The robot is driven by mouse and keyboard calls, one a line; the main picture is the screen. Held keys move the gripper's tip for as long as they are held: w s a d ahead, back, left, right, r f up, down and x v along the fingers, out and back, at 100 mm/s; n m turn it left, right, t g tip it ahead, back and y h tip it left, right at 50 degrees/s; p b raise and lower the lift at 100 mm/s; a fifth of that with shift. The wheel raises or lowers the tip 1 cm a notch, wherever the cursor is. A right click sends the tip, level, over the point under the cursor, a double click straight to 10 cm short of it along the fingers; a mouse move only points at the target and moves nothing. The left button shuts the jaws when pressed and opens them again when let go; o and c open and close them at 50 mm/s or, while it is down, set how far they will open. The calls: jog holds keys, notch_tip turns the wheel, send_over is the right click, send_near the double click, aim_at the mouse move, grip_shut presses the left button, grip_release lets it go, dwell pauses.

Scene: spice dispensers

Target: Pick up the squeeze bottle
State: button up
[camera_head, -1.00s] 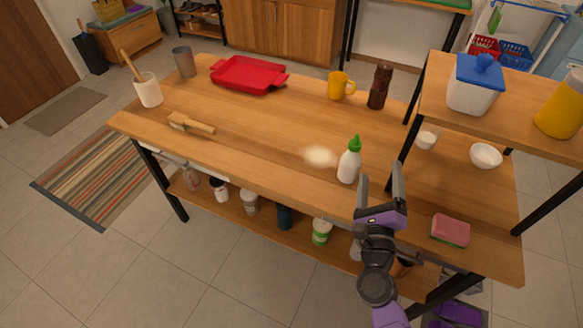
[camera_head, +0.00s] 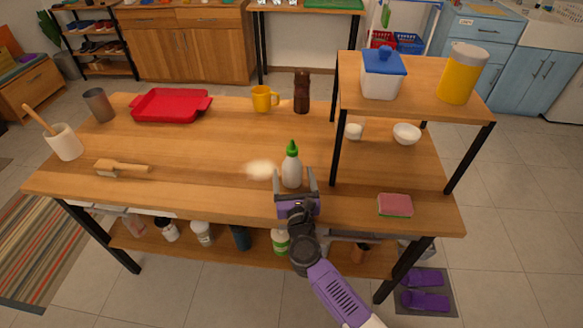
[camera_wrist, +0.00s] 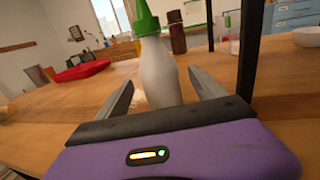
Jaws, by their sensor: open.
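The squeeze bottle (camera_head: 291,170) is white with a green pointed cap and stands upright on the wooden table near its front edge. My gripper (camera_head: 297,180) is open, right at the bottle on its front side. In the wrist view the bottle (camera_wrist: 158,72) stands between the two fingers of my gripper (camera_wrist: 166,84), with visible room toward the right finger. The fingers do not appear closed on it. The bottle's base is hidden behind my gripper in the wrist view.
A pale spill (camera_head: 261,169) lies left of the bottle. A raised shelf (camera_head: 420,92) with a post stands close on the right, and a pink sponge (camera_head: 395,204) lies at the front right. A brush (camera_head: 122,169) lies left. The table's middle is clear.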

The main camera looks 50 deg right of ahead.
jog(key=shift+x, duration=1.45)
jog(key=shift+c, duration=0.5)
jog(key=c, duration=1.4)
jog(key=shift+c, duration=1.1)
jog(key=shift+r, duration=0.1)
